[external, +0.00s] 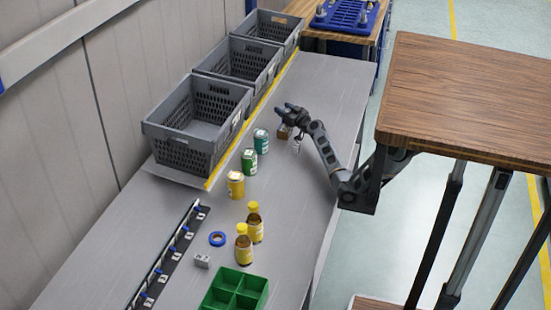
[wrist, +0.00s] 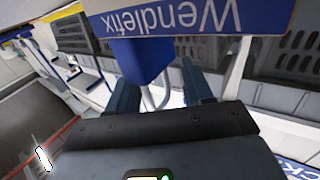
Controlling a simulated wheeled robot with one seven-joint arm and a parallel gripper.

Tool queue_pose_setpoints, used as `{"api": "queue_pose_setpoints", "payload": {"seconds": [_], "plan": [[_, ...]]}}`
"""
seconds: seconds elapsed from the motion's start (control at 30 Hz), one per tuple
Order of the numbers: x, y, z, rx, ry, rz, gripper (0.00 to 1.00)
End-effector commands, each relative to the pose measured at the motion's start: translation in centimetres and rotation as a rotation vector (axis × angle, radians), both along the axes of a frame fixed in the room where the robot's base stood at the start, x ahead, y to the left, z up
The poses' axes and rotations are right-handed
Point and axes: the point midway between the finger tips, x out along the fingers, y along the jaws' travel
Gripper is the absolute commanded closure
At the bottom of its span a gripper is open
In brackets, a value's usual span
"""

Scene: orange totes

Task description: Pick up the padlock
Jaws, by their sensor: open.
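My gripper (external: 285,110) is open above the far part of the grey bench. In the wrist view its two dark fingers (wrist: 158,88) stand apart. A small pale, silvery thing (external: 297,145), possibly the padlock, is on the bench just below my gripper, partly hidden by the arm. In the wrist view a thin curved metal loop (wrist: 156,98) shows between the fingers; it may be a padlock shackle, but I cannot tell. A small brown thing (external: 283,132) is beside the silvery one. A blue-and-white "Wendlefix" label (wrist: 195,20) fills the top of the wrist view.
Grey crates (external: 198,120) line the wall side behind a yellow strip. Several cans (external: 249,161), two yellow-capped brown bottles (external: 243,245), blue tape (external: 217,239), a grey metal block (external: 202,261) and a green divided tray (external: 236,291) stand nearer. A wooden table (external: 465,95) is at right.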

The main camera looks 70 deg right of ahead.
Motion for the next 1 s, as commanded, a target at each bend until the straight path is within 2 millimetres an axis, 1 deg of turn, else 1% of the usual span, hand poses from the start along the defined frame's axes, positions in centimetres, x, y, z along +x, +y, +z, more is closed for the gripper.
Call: {"api": "queue_pose_setpoints", "payload": {"seconds": [0.1, 0.37, 0.87, 0.9, 1.0], "plan": [[0.74, -0.49, -0.06, 0.001, -0.001, 0.0, 0.49], [0.86, -0.55, 0.01, 0.0, 0.0, 0.0, 0.5], [0.84, -0.54, 0.0, 0.0, 0.0, 0.0, 0.98], [0.84, -0.54, 0.0, 0.0, 0.0, 0.0, 1.0], [0.85, -0.53, -0.01, 0.0, 0.0, 0.0, 1.0]]}}
